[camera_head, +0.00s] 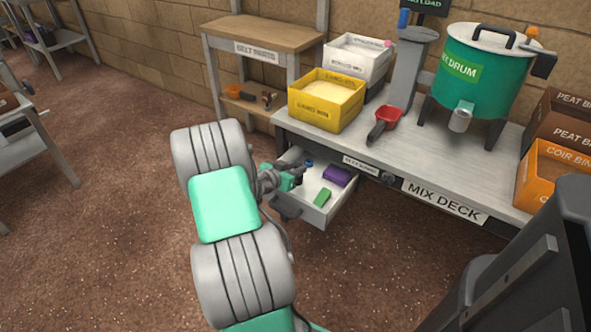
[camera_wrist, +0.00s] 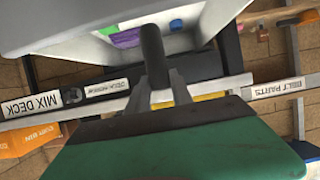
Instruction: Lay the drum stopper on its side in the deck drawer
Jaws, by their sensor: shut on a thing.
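The drum stopper (camera_wrist: 152,52) is a dark grey cylinder in the wrist view, held between the fingertips of my gripper (camera_wrist: 157,85). It stands lengthwise out from the fingers. In the head view my gripper (camera_head: 291,172) is over the left part of the open deck drawer (camera_head: 318,215), and the stopper is hard to tell from the dark fingers there. The drawer is pale inside and also shows in the wrist view (camera_wrist: 207,18). Whether the stopper touches the drawer cannot be told.
In the drawer lie a purple block (camera_head: 337,176), a green block (camera_head: 322,198) and a small blue item (camera_head: 309,163). The mix deck (camera_head: 420,165) above carries a yellow bin (camera_head: 325,103), a red scoop (camera_head: 387,120) and the green drum (camera_head: 470,75). Bare drawer floor shows between the items.

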